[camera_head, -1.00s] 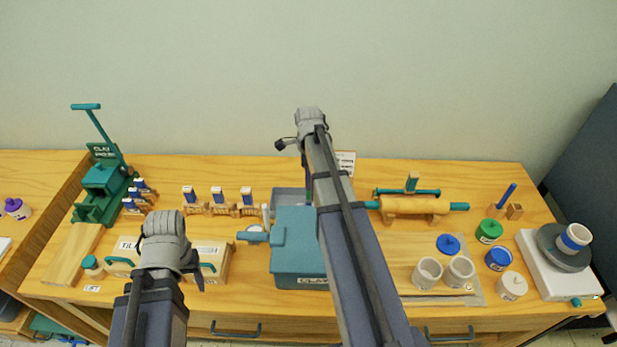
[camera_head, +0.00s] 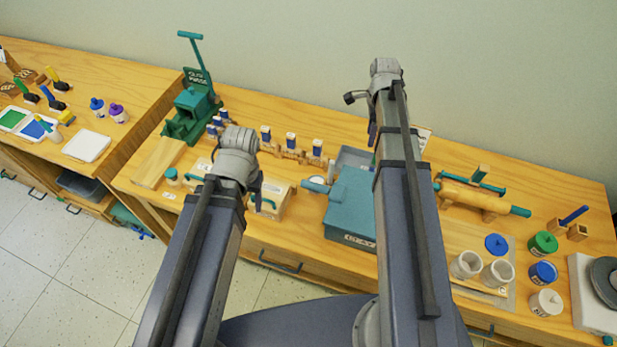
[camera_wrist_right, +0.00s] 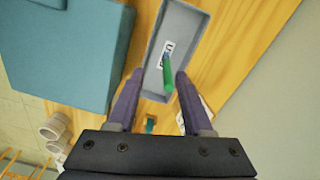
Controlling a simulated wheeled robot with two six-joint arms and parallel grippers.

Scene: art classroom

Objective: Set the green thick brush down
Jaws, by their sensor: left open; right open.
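The green thick brush (camera_wrist_right: 169,80) shows in the right wrist view as a green handle between the open fingers of my right gripper (camera_wrist_right: 161,76), with a gap on each side. It is over or in the grey tray (camera_wrist_right: 187,22), beside the tray's label; I cannot tell how it rests. In the head view a sliver of green (camera_head: 373,160) shows below my right gripper (camera_head: 372,140), at the grey tray (camera_head: 350,157); the arm hides the rest. My left gripper (camera_head: 257,200) is open and empty above the front of the table.
A blue-grey clay box (camera_head: 350,205) stands directly in front of the tray. A side table (camera_head: 120,75) at left holds brushes and paint pots.

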